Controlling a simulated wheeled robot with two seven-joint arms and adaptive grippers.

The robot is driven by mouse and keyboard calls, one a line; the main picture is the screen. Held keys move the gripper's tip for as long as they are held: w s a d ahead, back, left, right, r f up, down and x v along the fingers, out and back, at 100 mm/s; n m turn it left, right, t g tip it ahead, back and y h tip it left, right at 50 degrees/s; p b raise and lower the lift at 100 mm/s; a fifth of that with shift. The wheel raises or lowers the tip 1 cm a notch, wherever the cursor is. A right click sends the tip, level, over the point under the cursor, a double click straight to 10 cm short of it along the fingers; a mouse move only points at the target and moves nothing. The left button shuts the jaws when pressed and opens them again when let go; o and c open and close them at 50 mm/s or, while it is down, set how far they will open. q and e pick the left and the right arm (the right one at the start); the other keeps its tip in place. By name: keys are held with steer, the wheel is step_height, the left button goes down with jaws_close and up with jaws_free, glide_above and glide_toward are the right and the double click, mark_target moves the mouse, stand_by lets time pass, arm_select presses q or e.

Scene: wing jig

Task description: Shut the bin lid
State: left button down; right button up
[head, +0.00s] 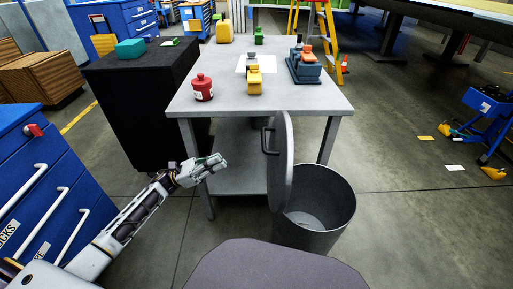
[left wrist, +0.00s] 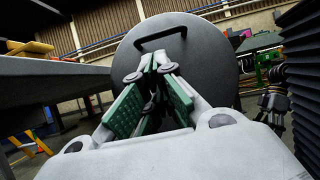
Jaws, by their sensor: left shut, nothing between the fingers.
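The grey metal bin (head: 312,225) stands on the floor in front of the table, open at the top and apparently empty. Its round lid (head: 284,165) stands upright on the bin's left side, with a dark handle (head: 268,139) facing left. My left gripper (head: 219,160) is shut and empty, to the left of the lid and apart from it. In the left wrist view the lid (left wrist: 212,58) fills the space beyond my shut fingertips (left wrist: 158,62), with its handle (left wrist: 160,37) above them.
A grey table (head: 270,103) behind the bin holds a red container (head: 203,88), yellow items and a blue-grey device (head: 304,66). A black-covered stand (head: 140,110) and blue drawers (head: 50,190) are at left. A grey rounded surface (head: 275,268) is in front.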

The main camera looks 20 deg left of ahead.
stand_by(0.4)
arm_select(q)
steer(key=b+x, duration=0.2)
steer(key=x, duration=1.2)
arm_select(e)
steer(key=shift+s+a+f, duration=0.1)
steer(key=shift+a+f, duration=0.05)
steer(key=shift+f, duration=0.8)
steer(key=shift+s+a+f, duration=0.1)
steer(key=shift+f, duration=0.8)
arm_select(q)
steer(key=shift+r, duration=0.15)
arm_select(e)
steer(key=shift+w+r+t, duration=0.2)
steer(key=shift+w+t, duration=0.1)
steer(key=shift+w, duration=0.05)
arm_select(q)
steer(key=shift+d, duration=0.1)
